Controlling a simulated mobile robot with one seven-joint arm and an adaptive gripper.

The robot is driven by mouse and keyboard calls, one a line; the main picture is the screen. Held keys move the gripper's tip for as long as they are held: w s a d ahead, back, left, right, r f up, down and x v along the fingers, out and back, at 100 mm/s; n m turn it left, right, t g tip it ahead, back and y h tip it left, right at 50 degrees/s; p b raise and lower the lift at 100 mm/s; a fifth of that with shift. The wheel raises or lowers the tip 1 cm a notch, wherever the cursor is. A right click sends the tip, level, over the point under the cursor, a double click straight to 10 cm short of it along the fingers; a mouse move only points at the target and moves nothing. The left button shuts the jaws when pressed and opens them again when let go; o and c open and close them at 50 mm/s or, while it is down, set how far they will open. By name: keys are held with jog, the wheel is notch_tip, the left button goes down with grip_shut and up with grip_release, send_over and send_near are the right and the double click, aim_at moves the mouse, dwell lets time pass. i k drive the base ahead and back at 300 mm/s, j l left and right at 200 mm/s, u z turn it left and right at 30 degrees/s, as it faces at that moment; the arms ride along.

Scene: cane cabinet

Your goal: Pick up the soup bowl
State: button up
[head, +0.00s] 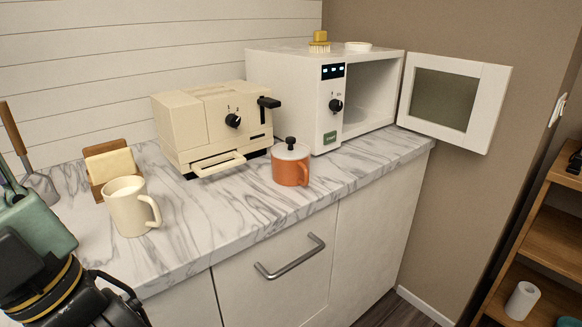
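A shallow white round dish (358,46) sits on top of the microwave, at the back. It is the most bowl-like thing in view, but it is small and I cannot tell for sure that it is the soup bowl. Black parts of my arm, with yellow bands, fill the lower left corner in front of the counter. No fingertips show clearly there, so I cannot tell whether my gripper is open or shut. These parts are far from the white dish.
The white microwave (290,95) has its door (445,100) swung open to the right. A cream toaster oven (205,130), a lidded orange pot (291,168), a cream mug (127,208) and a wooden holder (97,190) stand on the marble counter (215,225). A yellow-topped brush (319,40) is beside the dish.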

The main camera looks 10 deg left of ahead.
aim_at(285, 173)
jog(key=i+l, duration=0.3)
jog(key=l, duration=0.15)
jog(key=i+l, duration=0.25)
jog(key=l, duration=0.2)
jog(key=i+l+u, duration=0.1)
jog(key=i+l, duration=0.2)
jog(key=l, duration=0.15)
